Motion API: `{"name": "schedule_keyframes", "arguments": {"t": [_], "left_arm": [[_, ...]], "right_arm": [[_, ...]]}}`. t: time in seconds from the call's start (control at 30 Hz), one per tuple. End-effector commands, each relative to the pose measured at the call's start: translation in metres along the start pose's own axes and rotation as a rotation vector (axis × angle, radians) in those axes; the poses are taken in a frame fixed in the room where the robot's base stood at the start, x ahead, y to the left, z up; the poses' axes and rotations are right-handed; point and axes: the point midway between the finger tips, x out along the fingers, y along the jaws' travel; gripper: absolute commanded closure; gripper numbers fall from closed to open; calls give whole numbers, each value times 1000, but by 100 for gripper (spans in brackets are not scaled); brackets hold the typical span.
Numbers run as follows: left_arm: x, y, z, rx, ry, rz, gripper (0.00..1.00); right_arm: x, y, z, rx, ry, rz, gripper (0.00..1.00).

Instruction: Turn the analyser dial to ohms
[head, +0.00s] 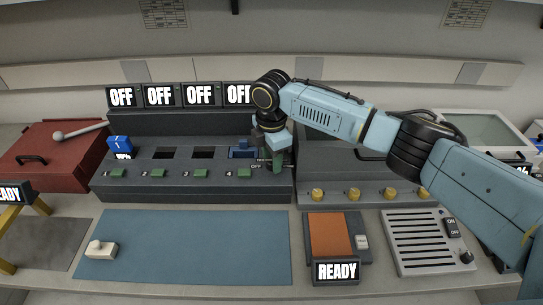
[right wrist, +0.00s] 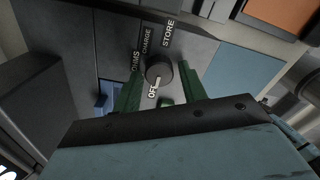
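The analyser dial (right wrist: 159,70) is a dark round knob on the grey panel, with OHMS, CHARGE, STORE and OFF printed around it. Its white mark points toward OFF in the right wrist view. My right gripper (right wrist: 159,64) is open, with one green finger on each side of the dial; whether either finger touches it I cannot tell. In the head view my right gripper (head: 273,158) hangs over the right end of the grey console (head: 200,185), and it hides the dial there. My left gripper is in neither view.
A blue radio (head: 120,143) stands in the first slot, and several OFF screens (head: 160,96) line the back. A blue mat (head: 190,255), an orange pad (head: 330,235) with a READY screen, and a grille box (head: 425,240) lie in front. A red box (head: 60,155) stands left.

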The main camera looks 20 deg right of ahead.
Motion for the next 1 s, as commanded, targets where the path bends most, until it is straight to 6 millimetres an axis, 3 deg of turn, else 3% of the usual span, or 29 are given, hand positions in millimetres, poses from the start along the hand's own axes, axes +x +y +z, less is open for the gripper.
{"name": "schedule_keyframes", "arguments": {"t": [0.03,0.27,0.57,1.0], "left_arm": [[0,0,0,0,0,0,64],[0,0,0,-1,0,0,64],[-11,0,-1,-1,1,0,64],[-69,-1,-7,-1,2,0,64]], "right_arm": [[0,0,0,0,0,0,65],[0,0,0,0,0,0,92],[-3,0,-1,42,1,-2,92],[-6,0,-1,366,6,-6,92]]}}
